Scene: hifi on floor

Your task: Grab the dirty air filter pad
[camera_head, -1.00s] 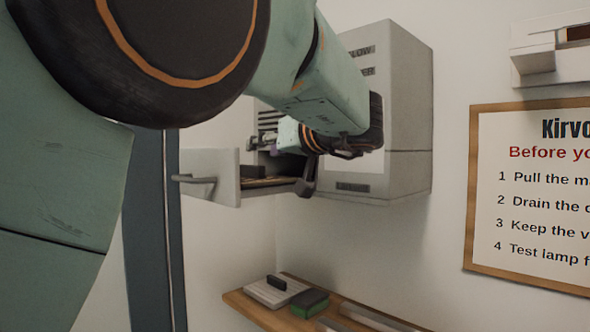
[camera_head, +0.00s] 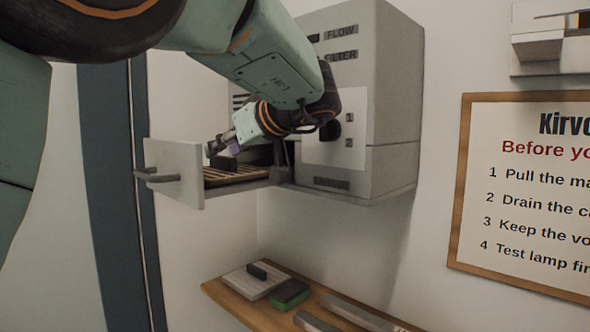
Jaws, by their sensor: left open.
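The dirty air filter pad (camera_head: 238,177) is a brownish ribbed pad with a dark upright grip. It lies in the pulled-out drawer (camera_head: 172,186) of the grey filter unit (camera_head: 385,95) on the wall. My left gripper (camera_head: 245,152) is open just above the drawer, with a finger on either side, near the pad's grip. I cannot tell whether it touches the pad. The gripper and drawer front hide part of the pad. My right gripper is not in view.
Below, a wooden shelf (camera_head: 225,305) holds a pale pad with a black grip (camera_head: 255,280), a green and black block (camera_head: 289,294) and grey bars. A framed notice (camera_head: 530,190) hangs at the right. The drawer front sticks out to the left.

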